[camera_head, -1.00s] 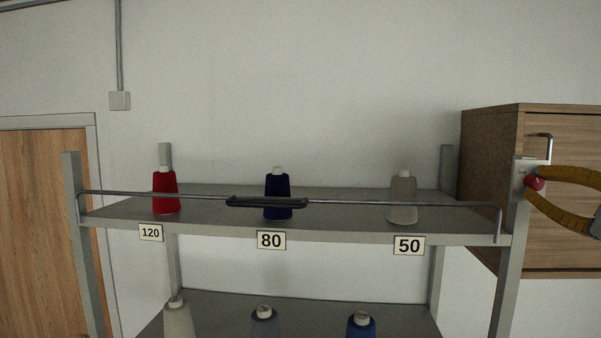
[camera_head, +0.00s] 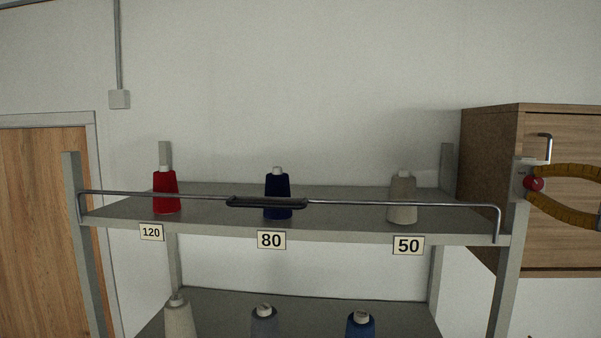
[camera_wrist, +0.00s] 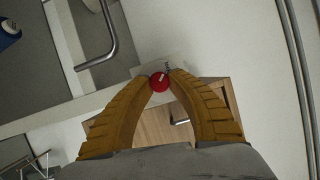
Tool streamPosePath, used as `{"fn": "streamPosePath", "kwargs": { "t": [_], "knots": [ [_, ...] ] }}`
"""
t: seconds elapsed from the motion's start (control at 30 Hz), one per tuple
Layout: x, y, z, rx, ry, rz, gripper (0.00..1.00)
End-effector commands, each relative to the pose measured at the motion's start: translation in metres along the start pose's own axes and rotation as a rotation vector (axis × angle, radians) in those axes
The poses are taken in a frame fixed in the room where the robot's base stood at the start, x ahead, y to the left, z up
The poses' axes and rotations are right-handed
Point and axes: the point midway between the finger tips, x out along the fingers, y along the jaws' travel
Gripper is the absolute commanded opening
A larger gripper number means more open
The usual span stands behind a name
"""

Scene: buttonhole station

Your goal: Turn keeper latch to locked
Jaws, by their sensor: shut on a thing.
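The keeper latch is a red round knob (camera_head: 533,184) on a pale plate (camera_head: 519,179) at the top of the shelf's right front post. It also shows in the wrist view as a red knob (camera_wrist: 159,81) with a pale mark on its face. My gripper (camera_head: 541,184) has yellow-brown fingers and comes in from the right edge. In the wrist view its fingertips (camera_wrist: 160,84) are closed on the two sides of the red knob. The metal keeper bar (camera_head: 400,203) with a dark grip (camera_head: 266,202) runs across the shelf front.
Thread cones in red (camera_head: 166,192), navy (camera_head: 277,194) and beige (camera_head: 402,199) stand on the upper shelf (camera_head: 340,215) behind the bar. A wooden cabinet (camera_head: 490,150) with a metal handle (camera_head: 546,148) is close behind my gripper. More cones stand on the lower shelf (camera_head: 300,310).

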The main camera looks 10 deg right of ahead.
Motion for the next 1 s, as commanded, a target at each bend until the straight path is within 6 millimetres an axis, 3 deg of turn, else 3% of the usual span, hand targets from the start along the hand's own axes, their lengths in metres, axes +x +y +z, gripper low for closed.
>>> {"fn": "streamPosePath", "kwargs": {
  "t": [0.13, 0.17, 0.2, 0.23, 0.57, 1.0],
  "knots": [
    [0.000, -0.002, 0.000, 0.002, 0.001, -0.003, 0.00],
    [0.000, -0.001, 0.000, 0.002, 0.001, -0.003, 0.32],
    [0.000, -0.001, 0.000, 0.002, 0.001, -0.003, 0.44],
    [0.000, -0.001, 0.000, 0.002, 0.001, -0.003, 0.46],
    [-0.003, -0.001, -0.001, 0.002, 0.002, -0.002, 0.46],
    [-0.069, -0.001, -0.002, 0.002, 0.004, -0.002, 0.46]
  ]
}}
